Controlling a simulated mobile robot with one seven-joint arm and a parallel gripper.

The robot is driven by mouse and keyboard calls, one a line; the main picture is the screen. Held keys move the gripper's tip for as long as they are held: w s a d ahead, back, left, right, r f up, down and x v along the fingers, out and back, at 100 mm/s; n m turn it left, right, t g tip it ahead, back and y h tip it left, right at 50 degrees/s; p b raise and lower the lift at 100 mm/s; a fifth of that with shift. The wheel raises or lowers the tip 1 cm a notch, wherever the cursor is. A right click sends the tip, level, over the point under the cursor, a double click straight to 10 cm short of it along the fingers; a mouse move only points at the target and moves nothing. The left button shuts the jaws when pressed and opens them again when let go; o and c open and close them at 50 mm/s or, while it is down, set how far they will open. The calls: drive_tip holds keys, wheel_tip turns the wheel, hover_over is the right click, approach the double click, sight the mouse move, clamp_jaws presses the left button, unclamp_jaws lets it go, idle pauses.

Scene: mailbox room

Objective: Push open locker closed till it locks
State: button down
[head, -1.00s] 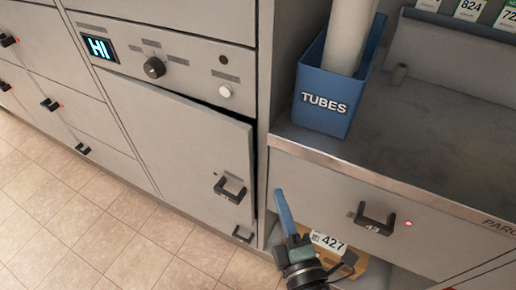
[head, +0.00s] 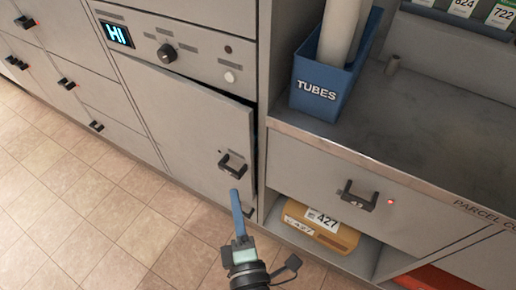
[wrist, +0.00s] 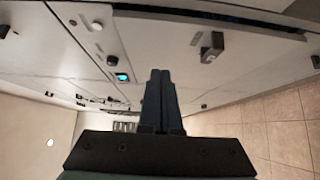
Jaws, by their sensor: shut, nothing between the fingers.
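The open locker's grey door (head: 190,125) stands slightly ajar below a panel with a lit "HI" display (head: 116,34). A dark gap shows along its right and top edges. Its black handle (head: 232,166) is near the right edge. My gripper (head: 236,192) is shut and empty, its blue fingers pointing up just below the handle in the head view. I cannot tell whether they touch the door. The wrist view shows my closed fingers (wrist: 160,73) in front of grey cabinet fronts, with a black handle (wrist: 211,46) to their upper right.
A knob (head: 167,53) and a white button (head: 230,77) sit on the panel. To the right, a counter (head: 440,115) holds a blue TUBES bin (head: 318,85). A parcel marked 427 (head: 322,228) lies on an open shelf below. Tiled floor (head: 70,215) is clear at left.

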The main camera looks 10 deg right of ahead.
approach(236, 136)
drive_tip(key=w+a, duration=0.3)
drive_tip(key=shift+w+d+p, duration=0.7)
drive_tip(key=shift+w+d, duration=0.2)
drive_tip(key=shift+w, duration=0.1)
drive_tip(key=shift+w+d, duration=0.4)
